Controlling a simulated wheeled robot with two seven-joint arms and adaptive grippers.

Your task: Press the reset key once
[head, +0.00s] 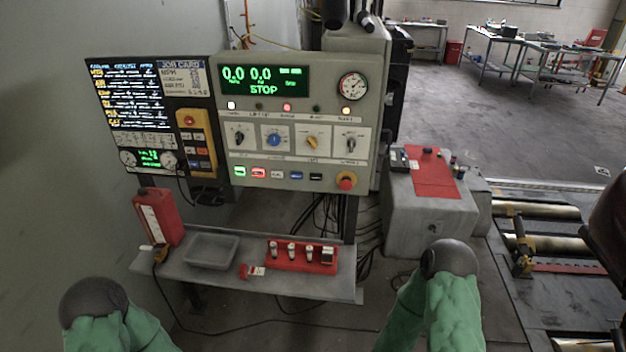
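A grey control panel (370,80) stands on the wall side, with a green-lit display (264,80) that reads 0.0, 0.0 and STOP. Along its lower edge is a row of small keys: a green key (239,171), a red key (258,173), a pale key (277,174), a blue key (296,175) and a black key (316,177). Their labels are too small to read, so I cannot tell which is the reset key. Parts of both my arms, green with dark round ends, show at the bottom, apart from the panel. No gripper fingers are visible.
A red mushroom button (346,181) sits right of the keys. A yellow pendant (196,138) hangs left of the panel. Below, a grey shelf (190,272) holds a red bottle (158,218), a tray (211,250) and a red rack (301,256). Rollers (540,243) lie right.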

